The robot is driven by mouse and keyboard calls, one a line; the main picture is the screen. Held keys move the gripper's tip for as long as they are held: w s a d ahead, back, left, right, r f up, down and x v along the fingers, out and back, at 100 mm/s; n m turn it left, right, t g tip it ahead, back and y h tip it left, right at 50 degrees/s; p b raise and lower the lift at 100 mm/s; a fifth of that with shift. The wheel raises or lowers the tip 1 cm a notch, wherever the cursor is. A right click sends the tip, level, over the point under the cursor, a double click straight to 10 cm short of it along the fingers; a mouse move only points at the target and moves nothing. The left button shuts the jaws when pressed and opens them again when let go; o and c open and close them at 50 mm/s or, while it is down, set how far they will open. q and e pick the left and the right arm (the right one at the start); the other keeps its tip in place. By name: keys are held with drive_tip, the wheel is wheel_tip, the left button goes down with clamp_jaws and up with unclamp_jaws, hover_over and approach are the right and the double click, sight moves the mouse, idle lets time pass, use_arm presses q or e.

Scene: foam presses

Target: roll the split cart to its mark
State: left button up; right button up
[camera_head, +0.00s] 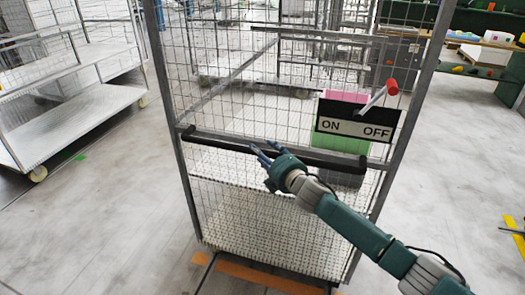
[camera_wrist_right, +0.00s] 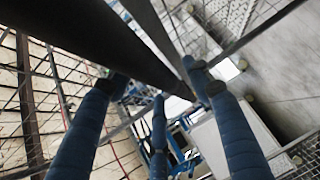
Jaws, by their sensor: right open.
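A tall wire-mesh cart (camera_head: 225,215) stands upright in the middle of the head view, with a black handle bar (camera_head: 222,144) across its near side. My right gripper (camera_head: 263,156) is at the middle of this bar with its blue fingers spread open. In the right wrist view, the fingers (camera_wrist_right: 158,88) are apart around a dark bar (camera_wrist_right: 110,35); I cannot tell whether they touch it. An ON/OFF plate (camera_head: 357,128) with a red-tipped lever (camera_head: 378,98) shows at the cart's upper right. My left gripper is out of view.
Orange floor tape (camera_head: 262,276) runs under the cart's near edge. Another cart (camera_head: 75,90) with a white deck stands at the left. A yellow floor strip (camera_head: 514,238) lies at the right. Grey floor is free on both sides of the mesh cart.

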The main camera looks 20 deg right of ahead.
drive_tip(key=shift+w+a, duration=0.1)
drive_tip(key=shift+w, duration=0.2)
clamp_jaws()
drive_tip(key=shift+s+f, duration=0.1)
drive_tip(key=shift+f, duration=0.05)
